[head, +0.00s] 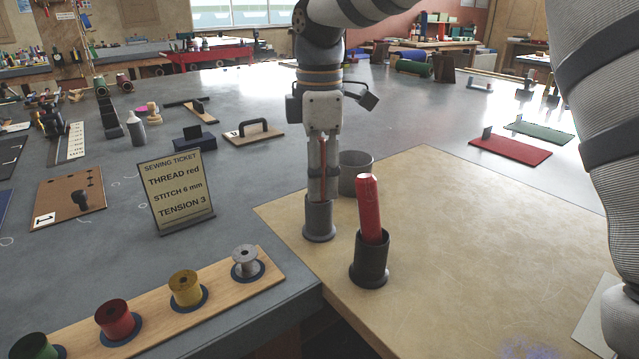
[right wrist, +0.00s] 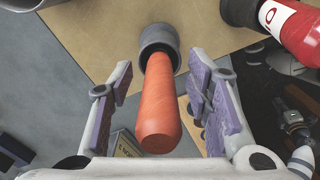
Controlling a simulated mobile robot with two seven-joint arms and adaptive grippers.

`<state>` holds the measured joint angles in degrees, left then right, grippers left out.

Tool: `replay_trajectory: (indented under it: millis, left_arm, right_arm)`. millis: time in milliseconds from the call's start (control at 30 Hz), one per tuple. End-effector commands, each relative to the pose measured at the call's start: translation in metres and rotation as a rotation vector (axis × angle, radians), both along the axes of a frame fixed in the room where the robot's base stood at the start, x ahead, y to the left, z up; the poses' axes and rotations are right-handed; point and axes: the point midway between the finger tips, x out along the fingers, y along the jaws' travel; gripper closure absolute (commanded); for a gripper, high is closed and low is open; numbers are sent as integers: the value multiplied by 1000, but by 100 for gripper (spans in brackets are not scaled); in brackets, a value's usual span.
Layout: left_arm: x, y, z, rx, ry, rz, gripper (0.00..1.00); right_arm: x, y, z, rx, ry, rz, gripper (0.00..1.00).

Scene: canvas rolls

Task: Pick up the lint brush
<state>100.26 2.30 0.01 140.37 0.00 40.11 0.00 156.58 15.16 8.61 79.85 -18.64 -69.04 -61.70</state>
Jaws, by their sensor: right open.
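My right gripper (head: 321,185) points down over a dark grey cup (head: 319,222) on the tan board. In the right wrist view the gripper (right wrist: 163,105) is open, its purple-padded fingers on either side of an orange-red handle (right wrist: 158,105), with gaps showing. The handle stands in a grey cup (right wrist: 157,40). In the head view only a red sliver (head: 323,155) of it shows between the fingers. A second red handle (head: 369,208) stands in a nearer dark cup (head: 371,262). I cannot tell which is the lint brush. My left gripper is not in view.
A third grey cup (head: 356,172) stands behind the gripper. A sewing ticket (head: 176,190) stands left. A wooden strip (head: 215,308) with several spools lies at the front left. The tan board (head: 470,260) is clear to the right of the cups.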

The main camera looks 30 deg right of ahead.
Motion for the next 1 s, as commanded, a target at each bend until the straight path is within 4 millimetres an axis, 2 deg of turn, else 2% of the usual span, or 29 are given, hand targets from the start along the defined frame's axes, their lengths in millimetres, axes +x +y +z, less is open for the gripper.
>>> replay_trajectory:
  millis: [67,200,267,600,667,900,1000]
  left_arm:
    - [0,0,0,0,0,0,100]
    - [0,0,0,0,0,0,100]
    - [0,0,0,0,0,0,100]
    - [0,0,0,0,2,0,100]
    - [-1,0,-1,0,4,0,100]
    - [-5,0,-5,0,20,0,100]
    - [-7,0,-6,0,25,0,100]
  right_arm:
    - [0,0,0,0,0,0,57]
    - [0,0,0,0,0,0,89]
    - [0,0,0,0,0,0,100]
    - [1,0,6,-1,-2,0,100]
    - [1,0,16,-1,-3,-1,100]
    - [2,0,75,0,-1,-2,100]
    - [1,1,91,-1,2,-1,100]
